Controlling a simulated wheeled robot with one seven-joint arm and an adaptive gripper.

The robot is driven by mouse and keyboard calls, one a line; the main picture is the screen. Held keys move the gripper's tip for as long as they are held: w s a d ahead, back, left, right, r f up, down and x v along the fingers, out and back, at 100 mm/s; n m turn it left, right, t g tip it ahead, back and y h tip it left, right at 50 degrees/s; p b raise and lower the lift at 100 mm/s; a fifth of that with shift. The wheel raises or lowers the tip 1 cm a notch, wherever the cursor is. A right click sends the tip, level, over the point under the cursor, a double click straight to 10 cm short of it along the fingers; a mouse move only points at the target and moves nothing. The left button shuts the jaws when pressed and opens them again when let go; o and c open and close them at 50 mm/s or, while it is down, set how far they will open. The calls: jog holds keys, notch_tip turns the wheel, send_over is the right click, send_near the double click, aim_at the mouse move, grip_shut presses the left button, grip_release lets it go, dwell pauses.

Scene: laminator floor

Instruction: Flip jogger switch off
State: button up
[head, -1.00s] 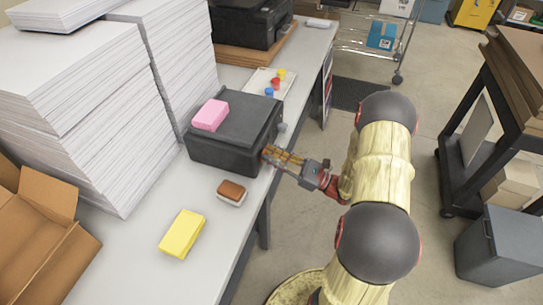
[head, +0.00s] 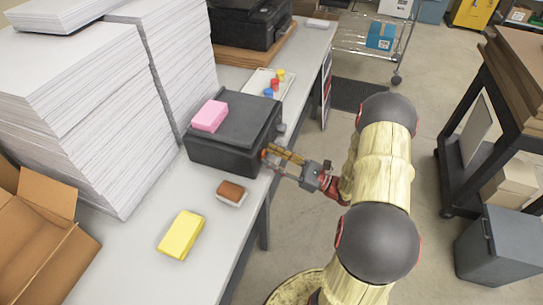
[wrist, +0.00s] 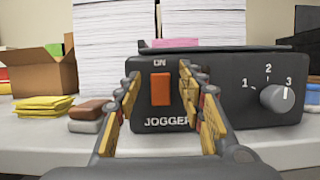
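The jogger is a dark box (head: 225,148) on the bench, labelled JOGGER in the wrist view. Its orange rocker switch (wrist: 160,88) sits under the word ON on the front face. I cannot tell which way the rocker is tilted. A grey dial (wrist: 280,97) numbered 1 to 3 is to the right of it, with its mark near 3. My gripper (wrist: 158,82) is open and empty, with its fingers on either side of the switch in the wrist view. In the head view my gripper (head: 269,154) is close to the jogger's front face; contact is unclear.
A pink block (head: 210,116) lies on the jogger. A brown-and-white eraser-like block (head: 231,193) and a yellow pad (head: 181,234) lie on the bench (head: 140,265). Tall paper stacks (head: 85,110) and an open carton (head: 40,240) stand to the left.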

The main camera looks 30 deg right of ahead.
jog(key=v, duration=1.1)
jog(key=shift+s+d, duration=0.2)
jog(key=shift+s, duration=0.05)
jog(key=shift+f, duration=0.1)
